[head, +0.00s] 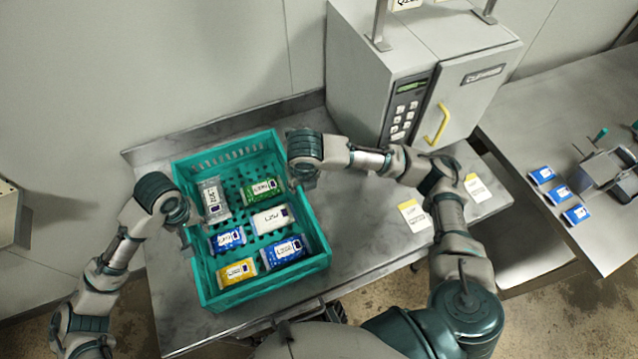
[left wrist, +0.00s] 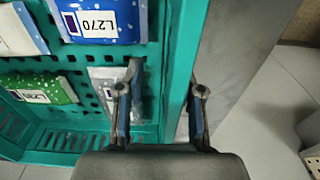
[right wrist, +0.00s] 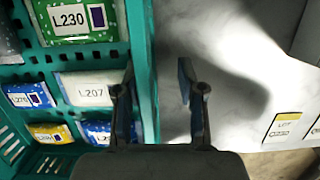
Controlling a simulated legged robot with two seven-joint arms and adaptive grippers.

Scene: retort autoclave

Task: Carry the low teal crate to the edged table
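The low teal crate (head: 265,283) sits on a grey metal table (head: 350,245) in the head view, with several labelled pouches in it. My left gripper (head: 187,238) is at the crate's left wall. In the left wrist view its fingers stand apart on either side of the teal wall (left wrist: 178,70), one inside, one outside. My right gripper (head: 298,184) is at the right wall. In the right wrist view its fingers likewise stand apart astride the wall (right wrist: 143,60). Neither gripper visibly clamps it. Which table is the edged one is unclear; this one has a raised back strip (head: 230,120).
A grey retort cabinet (head: 400,60) with a yellow handle (head: 436,124) stands behind right. Label cards (head: 415,215) lie on the table right of the crate. Another metal table (head: 545,135) at the right holds blue pouches (head: 559,193) and a metal device (head: 606,172). A floor gap separates the tables.

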